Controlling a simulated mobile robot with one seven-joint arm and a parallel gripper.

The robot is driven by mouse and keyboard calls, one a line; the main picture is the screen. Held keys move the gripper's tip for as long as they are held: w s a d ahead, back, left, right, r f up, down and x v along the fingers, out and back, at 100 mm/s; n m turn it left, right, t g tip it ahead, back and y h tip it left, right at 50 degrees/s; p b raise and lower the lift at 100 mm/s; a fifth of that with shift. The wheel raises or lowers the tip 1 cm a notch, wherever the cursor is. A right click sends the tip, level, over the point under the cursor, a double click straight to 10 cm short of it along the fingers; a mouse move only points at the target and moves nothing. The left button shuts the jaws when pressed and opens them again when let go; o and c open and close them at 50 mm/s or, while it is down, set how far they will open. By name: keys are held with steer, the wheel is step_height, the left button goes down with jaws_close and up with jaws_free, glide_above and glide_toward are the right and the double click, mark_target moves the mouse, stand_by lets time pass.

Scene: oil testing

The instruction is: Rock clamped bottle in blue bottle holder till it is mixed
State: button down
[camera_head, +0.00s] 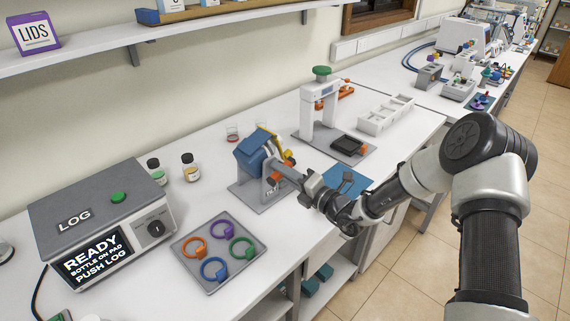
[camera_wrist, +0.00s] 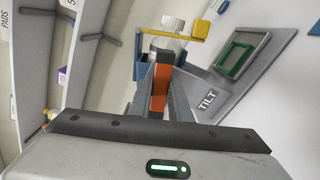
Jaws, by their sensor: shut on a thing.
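The blue bottle holder (camera_head: 252,150) sits tilted on a grey stand (camera_head: 262,192) on the bench. Part of its blue side also shows in the wrist view (camera_wrist: 140,66). A bottle with a white cap (camera_wrist: 173,23) is in the holder under a yellow clamp bar (camera_wrist: 172,36); its contents are hidden. My gripper (camera_head: 281,171) reaches the holder from the right. In the wrist view my fingers (camera_wrist: 160,98) are shut on an orange handle (camera_wrist: 160,82) in front of the holder. A TILT label (camera_wrist: 207,100) is on the stand.
A LOG box (camera_head: 100,215) and a grey tray (camera_head: 207,284) of coloured rings stand left and in front. Two small bottles (camera_head: 190,168) stand behind. A white press-like stand (camera_head: 318,115) and a blue mat (camera_head: 350,180) are to the right. A shelf (camera_head: 120,42) hangs above.

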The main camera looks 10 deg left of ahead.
steer(key=shift+m, duration=0.3)
steer(key=shift+f+n+b, duration=0.25)
steer(key=shift+n+b, duration=0.5)
steer(key=shift+n, duration=0.25)
steer(key=n+b, duration=0.2)
steer(key=n, duration=0.1)
steer(key=shift+f+n, duration=0.1)
steer(key=shift+n, duration=0.3)
steer(key=n+b, duration=0.1)
steer(key=n, duration=0.1)
steer(key=shift+n+b, duration=0.4)
steer(key=shift+r+n, duration=0.3)
